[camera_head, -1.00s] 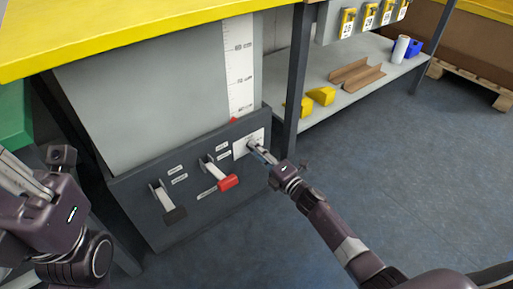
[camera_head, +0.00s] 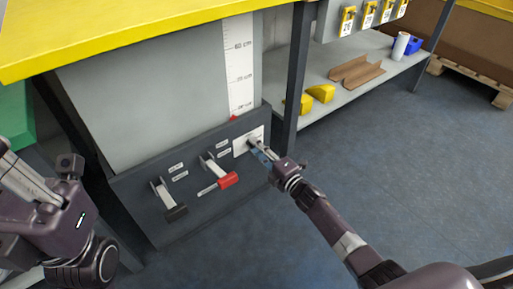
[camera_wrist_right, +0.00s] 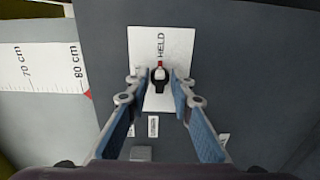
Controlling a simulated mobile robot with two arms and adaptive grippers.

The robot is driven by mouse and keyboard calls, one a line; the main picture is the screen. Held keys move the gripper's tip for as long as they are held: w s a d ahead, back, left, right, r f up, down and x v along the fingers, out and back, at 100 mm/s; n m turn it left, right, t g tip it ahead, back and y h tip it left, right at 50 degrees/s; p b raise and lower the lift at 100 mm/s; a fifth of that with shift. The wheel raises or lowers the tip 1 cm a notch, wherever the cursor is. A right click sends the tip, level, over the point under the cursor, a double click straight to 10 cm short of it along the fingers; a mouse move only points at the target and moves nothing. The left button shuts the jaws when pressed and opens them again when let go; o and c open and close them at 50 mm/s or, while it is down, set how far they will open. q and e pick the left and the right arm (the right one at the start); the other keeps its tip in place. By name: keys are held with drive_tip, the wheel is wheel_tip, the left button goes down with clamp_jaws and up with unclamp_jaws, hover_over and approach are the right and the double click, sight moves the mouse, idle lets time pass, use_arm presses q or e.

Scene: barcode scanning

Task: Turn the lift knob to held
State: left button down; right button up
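The lift knob (camera_wrist_right: 158,88) is a small black knob with a red mark (camera_wrist_right: 160,66) on its upper side in the right wrist view. It sits on a white plate (camera_wrist_right: 150,101), and the word HELD is printed above the red mark. The plate also shows in the head view (camera_head: 238,149) on the dark panel. My right gripper (camera_wrist_right: 158,82) is open, with its blue-padded fingers either side of the knob and gaps visible between. In the head view my right gripper (camera_head: 256,146) largely hides the knob. My left gripper (camera_head: 18,172) is at the left edge, away from the panel.
Left of the plate, the panel has a red-handled lever (camera_head: 228,180) and a black-handled lever (camera_head: 176,212). A height scale (camera_head: 239,70) stands above. A dark table leg (camera_head: 293,85) rises just right of the panel. The floor at right is clear.

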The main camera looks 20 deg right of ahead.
drive_tip(key=shift+o, duration=0.2)
drive_tip(key=shift+s, duration=0.1)
drive_tip(key=v, duration=1.2)
